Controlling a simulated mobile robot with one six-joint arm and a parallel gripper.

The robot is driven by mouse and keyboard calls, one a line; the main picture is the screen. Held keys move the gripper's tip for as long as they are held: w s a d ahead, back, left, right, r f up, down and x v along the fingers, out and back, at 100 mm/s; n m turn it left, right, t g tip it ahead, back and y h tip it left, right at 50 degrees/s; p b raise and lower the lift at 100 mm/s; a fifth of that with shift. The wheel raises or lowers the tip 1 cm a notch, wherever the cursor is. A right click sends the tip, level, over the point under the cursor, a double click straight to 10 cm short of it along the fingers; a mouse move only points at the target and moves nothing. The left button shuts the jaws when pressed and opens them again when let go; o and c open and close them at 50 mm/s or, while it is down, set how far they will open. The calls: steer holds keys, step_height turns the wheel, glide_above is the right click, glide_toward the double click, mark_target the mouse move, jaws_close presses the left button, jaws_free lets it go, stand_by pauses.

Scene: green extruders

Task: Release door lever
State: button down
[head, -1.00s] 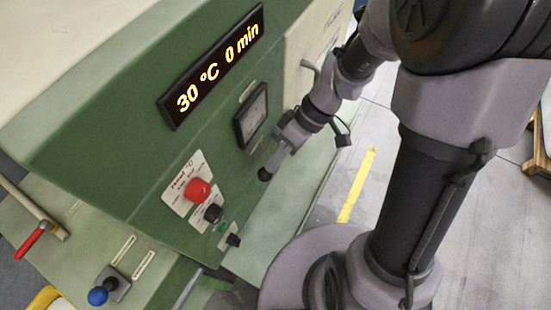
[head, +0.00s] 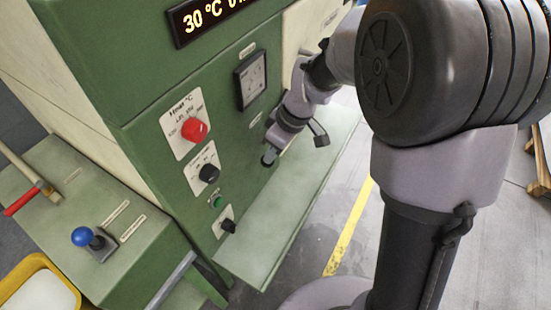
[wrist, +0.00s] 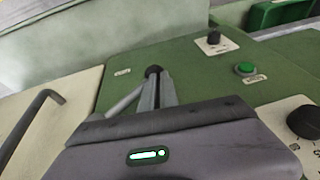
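The door lever shows in the wrist view as a pale grey rod ending in a round black knob (wrist: 153,71), above the green panel. Its black knob also shows in the head view (head: 268,159), low and to the right of the red dial. My gripper (wrist: 158,84) has its two narrow fingers close together at the knob, one on each side of it, and they appear shut on it. The fingers hide part of the rod. In the head view my gripper (head: 273,151) hides most of the lever.
The green machine's panel has a gauge (head: 252,79), red dial (head: 194,130), black dial (head: 209,173) and green button (head: 216,201). A pale ledge (head: 262,247) runs below. A dark bent handle (wrist: 25,122) stands left of my gripper. A blue-knobbed lever (head: 83,237) stands at lower left.

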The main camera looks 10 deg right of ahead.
steer(key=w+d+f+b, duration=0.2)
steer(key=w+f+b, duration=0.1)
steer(key=f, duration=0.3)
steer(key=shift+w+d+f+b, duration=0.3)
steer(key=shift+w+d+b, duration=0.05)
steer(key=shift+b, duration=0.45)
